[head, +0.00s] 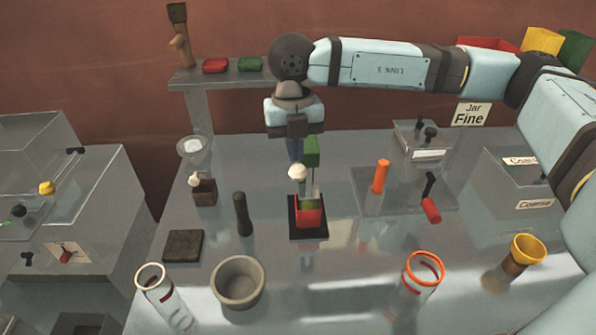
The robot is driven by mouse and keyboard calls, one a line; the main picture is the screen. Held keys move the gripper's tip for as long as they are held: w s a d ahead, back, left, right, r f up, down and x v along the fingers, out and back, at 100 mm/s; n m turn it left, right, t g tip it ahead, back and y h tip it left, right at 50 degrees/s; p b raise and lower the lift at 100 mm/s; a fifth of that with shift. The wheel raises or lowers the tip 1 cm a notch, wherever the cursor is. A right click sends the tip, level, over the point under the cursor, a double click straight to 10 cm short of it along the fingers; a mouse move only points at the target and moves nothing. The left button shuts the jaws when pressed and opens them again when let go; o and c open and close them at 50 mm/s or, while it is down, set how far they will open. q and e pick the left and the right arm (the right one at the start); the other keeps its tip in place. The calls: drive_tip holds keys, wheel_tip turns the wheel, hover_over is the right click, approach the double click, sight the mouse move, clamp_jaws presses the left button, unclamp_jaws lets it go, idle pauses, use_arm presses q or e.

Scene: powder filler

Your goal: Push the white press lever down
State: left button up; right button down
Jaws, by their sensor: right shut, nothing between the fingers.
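The press (311,152) stands at the middle of the table, with a green upright part and a black base. Its white lever knob (297,173) is on the near side of the green part. A red container (309,212) with green inside sits on the black base below the knob. My right gripper (296,155) points down just above and behind the knob, close to the green part. It is shut and empty. Its fingertips are partly hidden, so I cannot tell if they touch the lever. My left gripper is not in view.
A grey mortar (238,283) and dark pestle (243,214) stand to the near left. A glass cylinder with an orange rim (424,268) is near right. An orange peg (381,176) stands to the right. A shelf (190,76) is behind left.

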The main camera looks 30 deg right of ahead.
wheel_tip(320, 180, up, 11)
drive_tip(key=w, duration=0.1)
drive_tip(key=shift+d+r+b, duration=0.15)
drive_tip(key=shift+d+b, duration=0.05)
drive_tip(key=shift+b, duration=0.25)
